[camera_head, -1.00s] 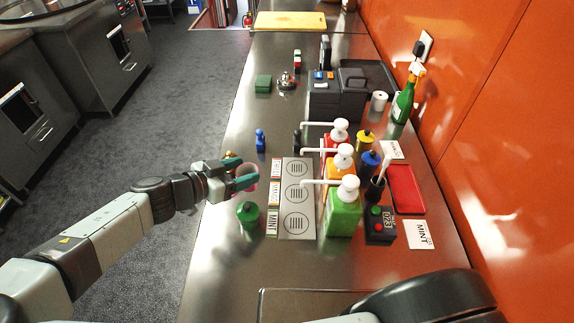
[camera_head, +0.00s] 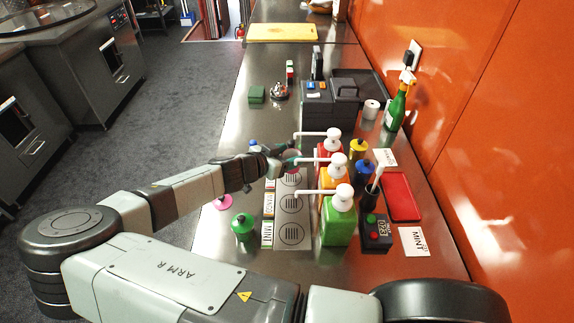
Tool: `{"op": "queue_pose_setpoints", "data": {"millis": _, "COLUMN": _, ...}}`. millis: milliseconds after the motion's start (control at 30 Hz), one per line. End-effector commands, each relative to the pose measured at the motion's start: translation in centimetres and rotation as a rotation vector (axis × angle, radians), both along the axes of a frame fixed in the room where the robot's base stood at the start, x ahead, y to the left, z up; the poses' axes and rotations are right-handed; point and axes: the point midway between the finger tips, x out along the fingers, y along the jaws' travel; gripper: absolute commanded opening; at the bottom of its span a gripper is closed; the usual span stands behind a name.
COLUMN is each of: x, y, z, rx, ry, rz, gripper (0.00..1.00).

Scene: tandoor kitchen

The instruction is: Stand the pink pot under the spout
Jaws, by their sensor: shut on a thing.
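My gripper (camera_head: 287,157) is over the far end of the drip plate, left of the red pump bottle. It is shut on the pink pot (camera_head: 293,156), of which only a small part shows behind the fingers. Three pump bottles stand in a row: red (camera_head: 325,152), orange (camera_head: 331,181) and green (camera_head: 340,224). Their white spouts (camera_head: 318,193) point left over the metal drip plate (camera_head: 292,214) with round grilles. The pot is near the red and orange spouts; I cannot tell which is above it, or whether the pot touches the plate.
A flat pink piece (camera_head: 223,202) lies at the counter's left edge. A green pot (camera_head: 243,225) stands left of the plate, beside label blocks (camera_head: 267,232). A timer box (camera_head: 375,231), red tray (camera_head: 403,197) and blue and yellow pots are on the right. The counter's near left is clear.

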Motion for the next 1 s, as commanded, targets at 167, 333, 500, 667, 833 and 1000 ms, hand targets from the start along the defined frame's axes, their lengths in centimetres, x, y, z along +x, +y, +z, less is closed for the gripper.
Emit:
{"op": "queue_pose_setpoints", "data": {"millis": 167, "x": 0.0, "y": 0.0, "z": -1.2, "rx": -0.001, "ry": 0.001, "rz": 0.000, "gripper": 0.23}}
{"op": "queue_pose_setpoints", "data": {"millis": 333, "x": 0.0, "y": 0.0, "z": -3.5, "rx": -0.002, "ry": 0.001, "rz": 0.000, "gripper": 0.23}}
{"op": "queue_pose_setpoints", "data": {"millis": 500, "x": 0.0, "y": 0.0, "z": -4.0, "rx": 0.000, "ry": 0.000, "rz": -0.001, "gripper": 0.23}}
{"op": "queue_pose_setpoints", "data": {"millis": 667, "x": 0.0, "y": 0.0, "z": -4.0, "rx": 0.000, "ry": 0.000, "rz": -0.001, "gripper": 0.23}}
{"op": "queue_pose_setpoints", "data": {"millis": 833, "x": -0.1, "y": 0.1, "z": -4.3, "rx": 0.001, "ry": -0.001, "rz": 0.000, "gripper": 0.74}}
{"op": "queue_pose_setpoints", "data": {"millis": 1000, "x": -0.1, "y": 0.1, "z": -4.2, "rx": 0.001, "ry": -0.001, "rz": 0.000, "gripper": 0.86}}
